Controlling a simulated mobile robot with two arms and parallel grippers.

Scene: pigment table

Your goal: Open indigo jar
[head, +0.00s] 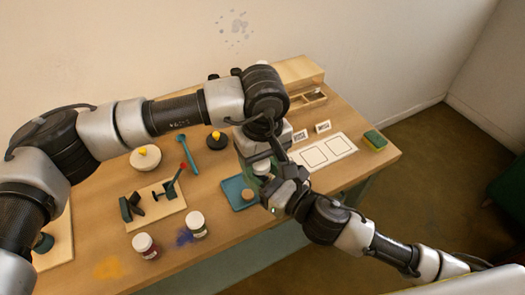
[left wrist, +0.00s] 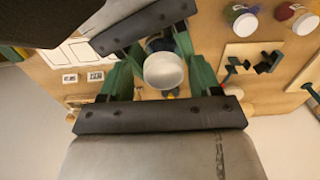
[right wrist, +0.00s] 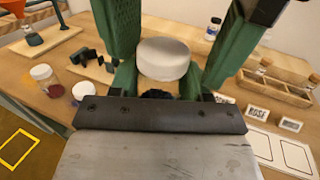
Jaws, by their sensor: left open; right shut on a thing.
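A jar with a white lid, apparently the indigo jar, sits between my grippers. Its lid (right wrist: 163,58) shows in the right wrist view with a dark body just below, and the lid also shows in the left wrist view (left wrist: 164,70). My right gripper (right wrist: 160,84) is shut on the jar. My left gripper (head: 258,160) is open, its green fingers on either side of the lid; I cannot tell whether they touch it. In the head view the grippers hide most of the jar, above or beside a blue mat (head: 232,188).
A red jar (head: 145,246) and another white-lidded jar (head: 197,225) stand at the table's front, near blue and orange powder smears. A board (head: 170,212) with dark tools lies behind them.

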